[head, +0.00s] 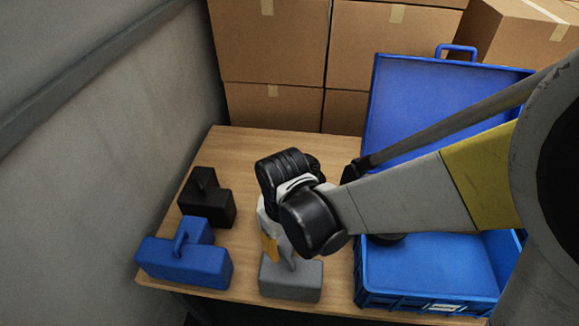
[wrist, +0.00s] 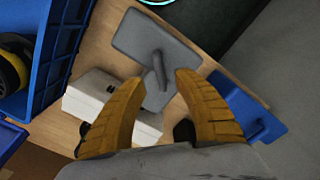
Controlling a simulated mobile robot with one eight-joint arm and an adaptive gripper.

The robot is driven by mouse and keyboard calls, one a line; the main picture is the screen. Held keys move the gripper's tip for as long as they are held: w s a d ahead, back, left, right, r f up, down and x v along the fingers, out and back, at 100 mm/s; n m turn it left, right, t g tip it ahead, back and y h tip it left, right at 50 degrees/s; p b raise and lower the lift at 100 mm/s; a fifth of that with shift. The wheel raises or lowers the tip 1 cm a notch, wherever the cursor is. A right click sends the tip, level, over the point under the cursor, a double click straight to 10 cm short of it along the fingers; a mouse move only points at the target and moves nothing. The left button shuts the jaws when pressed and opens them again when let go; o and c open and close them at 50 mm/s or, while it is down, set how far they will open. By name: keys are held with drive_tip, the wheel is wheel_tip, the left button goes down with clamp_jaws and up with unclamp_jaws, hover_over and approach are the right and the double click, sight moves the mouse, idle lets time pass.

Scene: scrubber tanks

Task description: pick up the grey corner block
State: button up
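The grey corner block (head: 290,280) lies on the wooden table near its front edge, partly hidden by my gripper in the head view. In the wrist view the grey block (wrist: 135,38) shows a raised grey handle (wrist: 158,68). My gripper (wrist: 160,82) is open, its two orange fingers spread with the handle between and just ahead of the tips. In the head view my gripper (head: 271,247) is above the block, next to the handle. I cannot tell whether the fingers touch it.
A blue block (head: 182,262) and a black block (head: 206,202) stand to the left on the table (head: 240,150). A blue crate (head: 430,275) with a raised lid stands to the right. A white box (wrist: 90,95) lies beside the grey block. Cardboard boxes (head: 270,50) stand behind.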

sight(284, 253)
wheel_tip(284, 253, down, 5)
drive_tip(key=b, duration=0.2)
drive_tip(key=shift+r+b, duration=0.1)
drive_tip(key=shift+b, duration=0.2)
drive_tip(key=shift+r, duration=0.1)
